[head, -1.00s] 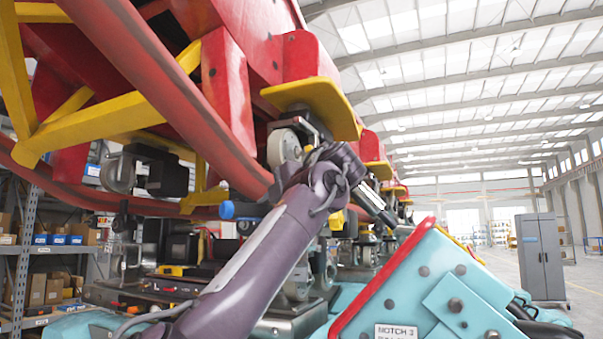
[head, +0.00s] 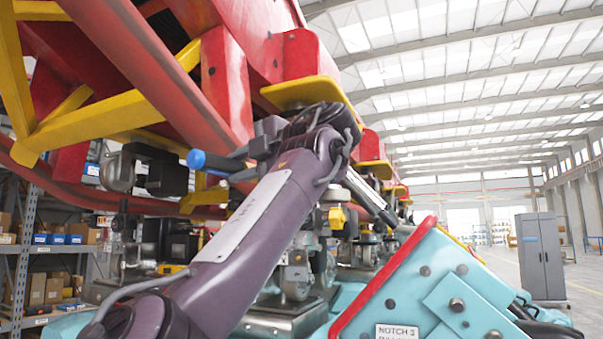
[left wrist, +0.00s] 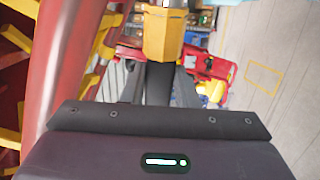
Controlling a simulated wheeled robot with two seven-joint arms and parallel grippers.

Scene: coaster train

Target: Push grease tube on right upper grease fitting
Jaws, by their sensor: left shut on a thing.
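My left gripper (left wrist: 160,82) is shut on a yellow-and-black tool (left wrist: 163,38), whose dark part lies between the fingers in the left wrist view. In the head view my left wrist is raised just below a yellow plate (head: 302,91) of the red car. A dark bar with a blue end (head: 197,159) sticks out to the left beside it. I cannot make out the grease tube's tip or the right upper grease fitting. My wrist covers the wheel area under the plate. My right gripper is not in view.
The red car frame (head: 150,75) with yellow beams hangs close above and left of my arm. A teal block with a red edge (head: 430,290) stands at the lower right. Shelves with boxes (head: 45,255) are at the left, and a grey cabinet (head: 541,255) stands on open floor.

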